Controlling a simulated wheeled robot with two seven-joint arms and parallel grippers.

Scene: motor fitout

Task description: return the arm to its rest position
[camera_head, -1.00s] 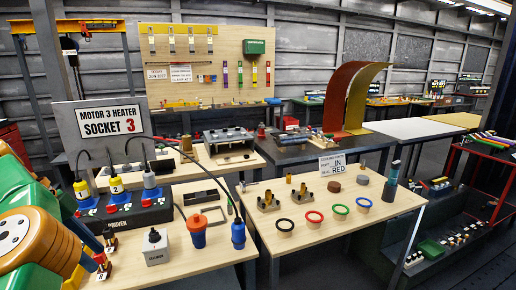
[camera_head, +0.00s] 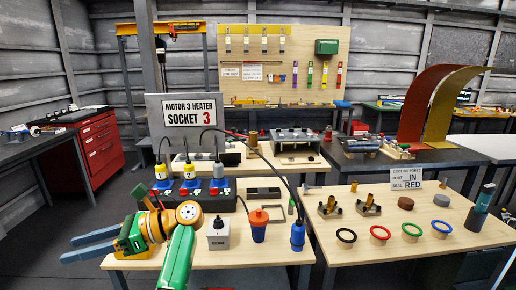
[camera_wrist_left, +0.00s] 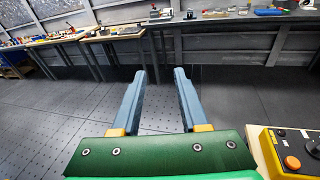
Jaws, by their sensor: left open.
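My left arm (camera_head: 180,258), green with an orange and tan joint, comes in at the bottom of the head view. My left gripper (camera_head: 68,248) has two blue-grey fingers pointing left, beyond the left edge of the near wooden table (camera_head: 240,262). The fingers stand apart with nothing between them. In the left wrist view, the open gripper (camera_wrist_left: 160,75) is over the dark floor (camera_wrist_left: 95,105), clear of other objects. My right gripper is not in view.
Close to my arm are a grey box (camera_head: 218,237), an orange plug (camera_head: 259,226), a blue plug (camera_head: 297,236) and the three-socket block (camera_head: 225,203). A yellow box with an orange button (camera_wrist_left: 290,160) is at the wrist view's lower right. A red cabinet (camera_head: 100,148) stands left; floor between is free.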

